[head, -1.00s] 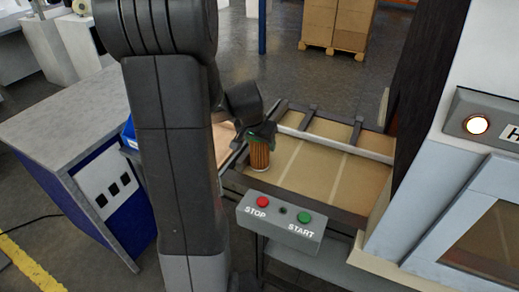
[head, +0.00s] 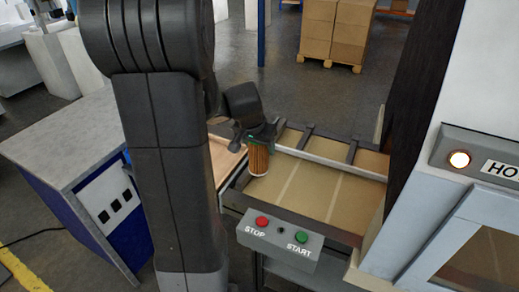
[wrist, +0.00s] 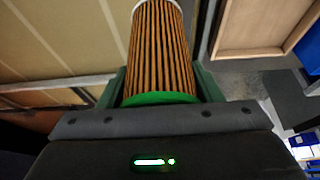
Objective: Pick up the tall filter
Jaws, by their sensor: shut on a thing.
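The tall filter (head: 258,160) is a brown pleated cylinder with a green end cap at the top and a pale cap at the bottom. My gripper (head: 258,138) is shut on its green-capped end from above. In the wrist view the filter (wrist: 160,45) stretches away between the green fingers of my gripper (wrist: 160,90). In the head view it hangs upright over the near left part of the tan conveyor (head: 315,190). I cannot tell whether its lower end touches the surface.
A panel with STOP and START buttons (head: 280,238) stands at the conveyor's near edge. A white machine (head: 440,215) is on the right. A grey-topped blue cabinet (head: 70,140) is on the left. A wooden-edged tray (wrist: 250,25) shows in the wrist view.

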